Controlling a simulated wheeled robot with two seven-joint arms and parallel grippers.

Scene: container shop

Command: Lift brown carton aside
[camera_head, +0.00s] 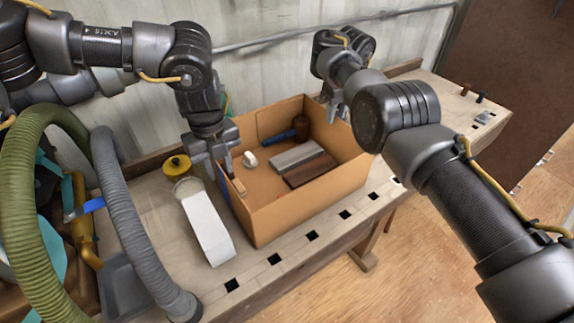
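The brown carton (292,212) is an open-topped box standing upright on the workbench. Inside it are a blue-handled tool (280,137) with a dark brown end, a small white object (250,159), a grey block (296,154) and a dark brown block (310,171). My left gripper (221,170) points down at the carton's left wall, its fingers at the rim. My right gripper (334,110) points down at the far right wall, partly hidden by my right arm. Whether either is closed on the wall is unclear.
On the workbench (400,172), a white strip (208,228) and a yellow roll (177,167) lie left of the carton. Green (35,165) and grey (130,225) hoses crowd the left. Small items (483,117) lie at the far right end. The bench between them and the carton looks mostly clear.

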